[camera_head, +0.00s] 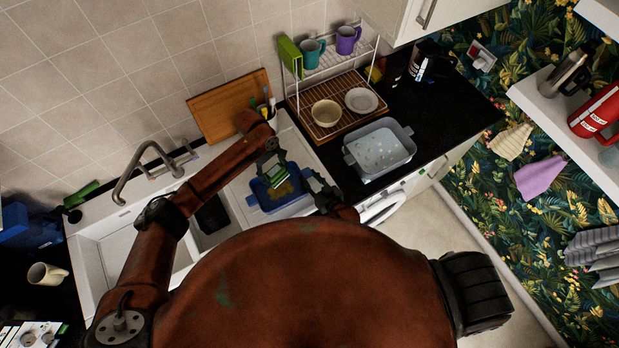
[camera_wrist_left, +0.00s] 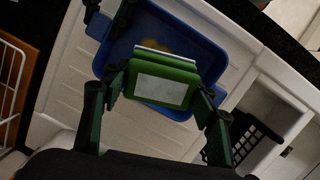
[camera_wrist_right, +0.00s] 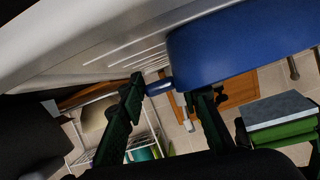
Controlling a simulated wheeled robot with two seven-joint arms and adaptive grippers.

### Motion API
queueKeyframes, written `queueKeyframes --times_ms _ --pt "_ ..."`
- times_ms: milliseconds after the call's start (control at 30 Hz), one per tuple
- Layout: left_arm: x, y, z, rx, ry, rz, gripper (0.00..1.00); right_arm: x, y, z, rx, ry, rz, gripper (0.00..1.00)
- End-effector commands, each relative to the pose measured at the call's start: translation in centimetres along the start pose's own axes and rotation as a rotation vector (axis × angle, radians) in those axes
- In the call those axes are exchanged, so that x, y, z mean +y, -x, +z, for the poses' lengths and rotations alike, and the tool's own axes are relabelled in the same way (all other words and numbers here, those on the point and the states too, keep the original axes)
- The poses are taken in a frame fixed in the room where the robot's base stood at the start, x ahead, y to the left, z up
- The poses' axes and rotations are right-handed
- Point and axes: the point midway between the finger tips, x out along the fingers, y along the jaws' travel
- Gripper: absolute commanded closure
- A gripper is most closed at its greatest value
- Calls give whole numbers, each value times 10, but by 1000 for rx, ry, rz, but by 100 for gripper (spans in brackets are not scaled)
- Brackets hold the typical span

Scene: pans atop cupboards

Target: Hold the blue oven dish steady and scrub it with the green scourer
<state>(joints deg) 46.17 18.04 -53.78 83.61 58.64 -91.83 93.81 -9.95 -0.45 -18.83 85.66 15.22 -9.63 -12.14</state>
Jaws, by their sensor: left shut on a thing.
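The blue oven dish (camera_head: 264,198) lies on the white drainer, with a yellow-brown patch (camera_head: 284,190) on its inside. It also shows in the left wrist view (camera_wrist_left: 215,58). My left gripper (camera_head: 272,168) is shut on the green scourer (camera_wrist_left: 158,82), a block with a pale face, and holds it over the dish; whether it touches the dish is unclear. My right gripper (camera_wrist_right: 165,92) is at the dish's right end. Its fingers stand apart on either side of the dish's blue handle (camera_wrist_right: 159,87), with a gap showing.
A grey dish (camera_head: 380,150) with pale spots stands on the black counter to the right. A wire rack (camera_head: 330,95) with bowls and mugs is behind. A wooden board (camera_head: 225,108) leans at the wall near the tap (camera_head: 140,165). The sink basins are to the left.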

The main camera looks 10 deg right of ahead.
Motion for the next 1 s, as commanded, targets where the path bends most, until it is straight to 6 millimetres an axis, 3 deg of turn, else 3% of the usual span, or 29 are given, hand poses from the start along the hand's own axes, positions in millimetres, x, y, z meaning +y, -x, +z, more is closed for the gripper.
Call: queueKeyframes --times_ms 333,1000 --pt "0 0 0 0 0 0 66 0 0 0 0 0 0 93" --pt "0 -1 0 0 0 0 66 0 0 3 -3 1 0 93"
